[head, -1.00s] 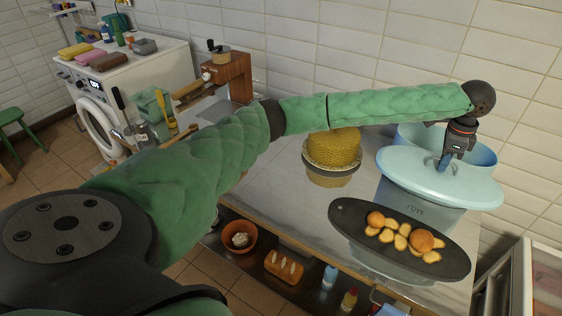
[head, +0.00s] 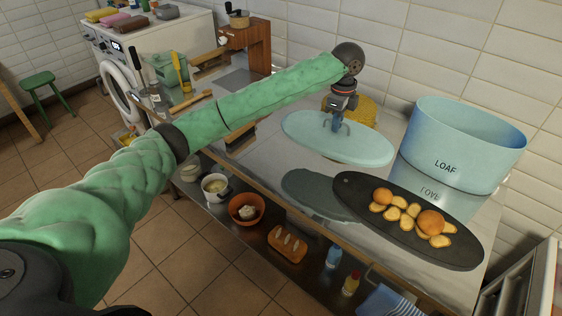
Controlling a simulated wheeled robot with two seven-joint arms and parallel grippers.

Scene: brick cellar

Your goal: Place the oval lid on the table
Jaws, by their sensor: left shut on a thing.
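The oval lid (head: 362,149) is pale blue-green and shows in the head view, to the left of the bin marked LOAF. My left gripper (head: 338,122) is shut on the lid's handle from above. The lid is held roughly level above the table (head: 262,180), and its dark reflection shows on the shiny top below it. The bin (head: 478,140) is light blue and stands open at the right of the table. My right gripper is not in view.
A dark oval board (head: 452,257) with bread pieces (head: 430,222) lies at the table's front right. A yellow woven item (head: 362,110) is partly hidden behind the lid. A wooden-handled tool (head: 190,101) lies at the table's left end. The front middle of the tabletop is bare.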

